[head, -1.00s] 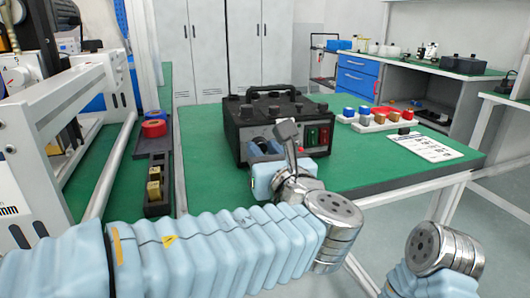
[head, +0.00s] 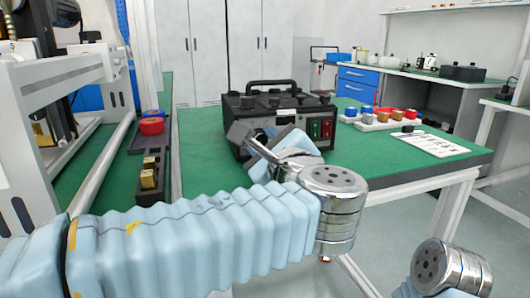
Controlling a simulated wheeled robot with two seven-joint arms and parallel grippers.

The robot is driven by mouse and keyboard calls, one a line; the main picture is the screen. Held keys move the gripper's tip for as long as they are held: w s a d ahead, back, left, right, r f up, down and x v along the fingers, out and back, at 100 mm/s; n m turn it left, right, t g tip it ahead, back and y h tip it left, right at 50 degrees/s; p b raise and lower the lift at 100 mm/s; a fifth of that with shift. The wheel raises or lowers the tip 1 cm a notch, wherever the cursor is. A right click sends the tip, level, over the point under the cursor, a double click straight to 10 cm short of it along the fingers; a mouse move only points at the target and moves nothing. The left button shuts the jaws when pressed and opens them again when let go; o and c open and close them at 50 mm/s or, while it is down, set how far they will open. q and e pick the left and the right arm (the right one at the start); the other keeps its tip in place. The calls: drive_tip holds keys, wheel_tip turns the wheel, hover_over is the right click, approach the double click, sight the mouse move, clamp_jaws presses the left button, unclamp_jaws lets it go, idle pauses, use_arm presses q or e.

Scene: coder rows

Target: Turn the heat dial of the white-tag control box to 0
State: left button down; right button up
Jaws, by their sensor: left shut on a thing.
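The black control box (head: 232,112) stands on the green bench, with a carry handle and several dark knobs on top. My left gripper (head: 268,138) is at the left part of the box's front and is shut on a dial there. My own wrist hides the dial and its fingertips, so I cannot read its marking or setting. Only a silver joint of my right arm shows at the bottom right; its gripper is out of view.
Right of the box, a tray (head: 372,126) holds coloured blocks, and a white printed sheet (head: 428,144) lies flat. A red ring (head: 152,126) and brass blocks (head: 149,178) sit in a dark rack at left.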

use_arm(q)
drive_tip(key=shift+f+n+b, duration=0.1)
drive_tip(key=shift+n+b, duration=0.25)
drive_tip(key=shift+n, duration=0.55)
drive_tip(key=c, duration=0.8)
unclamp_jaws()
drive_tip(key=shift+s, duration=0.1)
drive_tip(key=v, duration=1.3)
drive_tip(key=shift+s, duration=0.3)
